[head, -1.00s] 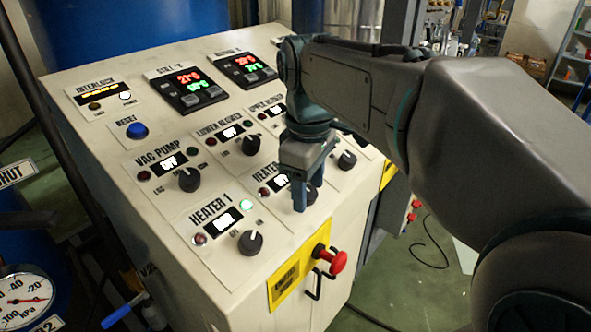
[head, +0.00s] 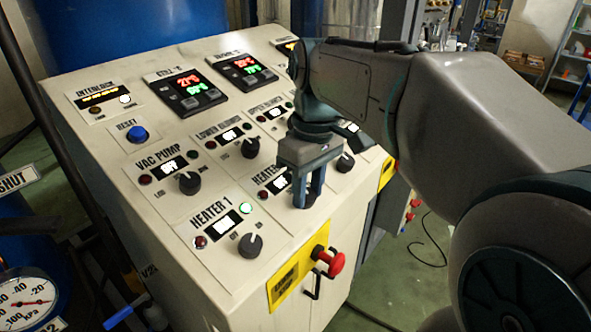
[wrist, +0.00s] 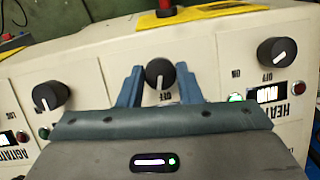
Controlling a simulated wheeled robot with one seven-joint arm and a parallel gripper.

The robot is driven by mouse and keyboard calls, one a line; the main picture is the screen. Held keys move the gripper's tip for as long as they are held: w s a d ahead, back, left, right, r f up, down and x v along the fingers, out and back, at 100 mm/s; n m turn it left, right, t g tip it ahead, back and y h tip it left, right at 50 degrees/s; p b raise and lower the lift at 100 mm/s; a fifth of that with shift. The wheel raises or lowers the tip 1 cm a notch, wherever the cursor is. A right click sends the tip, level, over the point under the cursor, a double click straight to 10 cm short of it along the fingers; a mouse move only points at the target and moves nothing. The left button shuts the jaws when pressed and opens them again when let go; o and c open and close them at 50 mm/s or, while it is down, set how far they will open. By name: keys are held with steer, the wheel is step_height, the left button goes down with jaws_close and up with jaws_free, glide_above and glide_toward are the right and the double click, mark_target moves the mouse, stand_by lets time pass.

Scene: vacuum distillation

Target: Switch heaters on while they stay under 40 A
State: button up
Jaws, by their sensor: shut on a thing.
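My gripper (head: 308,198) reaches down to the control panel and is shut on the dark round knob of the second heater, which also shows between the blue fingers in the wrist view (wrist: 159,73). The knob's pointer mark faces about toward the OFF label in the wrist view. The second heater's label and display (head: 278,183) are partly hidden by my gripper. Heater 1's knob (head: 251,245) stands to the left, its green lamp (head: 246,208) lit and its red lamp (head: 200,242) dark.
The vacuum pump knob (head: 190,183), blue reset button (head: 138,133) and lower heater-type controls sit close around. A red emergency button (head: 331,262) sticks out at the panel's front edge. The agitator knob (wrist: 50,95) is beside my gripper in the wrist view.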

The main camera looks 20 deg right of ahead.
steer(key=m, duration=0.2)
steer(key=m+y+p, duration=0.1)
steer(key=m, duration=0.1)
steer(key=shift+d+y, duration=0.1)
steer(key=shift+y, duration=0.2)
steer(key=shift+d+m+y+p, duration=0.15)
steer(key=shift+m+y, duration=0.2)
steer(key=shift+m, duration=0.6)
steer(key=shift+m+y+p, duration=0.15)
steer(key=shift+m+y, duration=0.2)
steer(key=shift+m, duration=0.6)
steer(key=o, duration=1)
steer(key=shift+w, duration=0.1)
steer(key=shift+c, duration=0.2)
steer(key=v, duration=1.3)
steer(key=shift+r, duration=0.35)
steer(key=shift+w+d, duration=0.15)
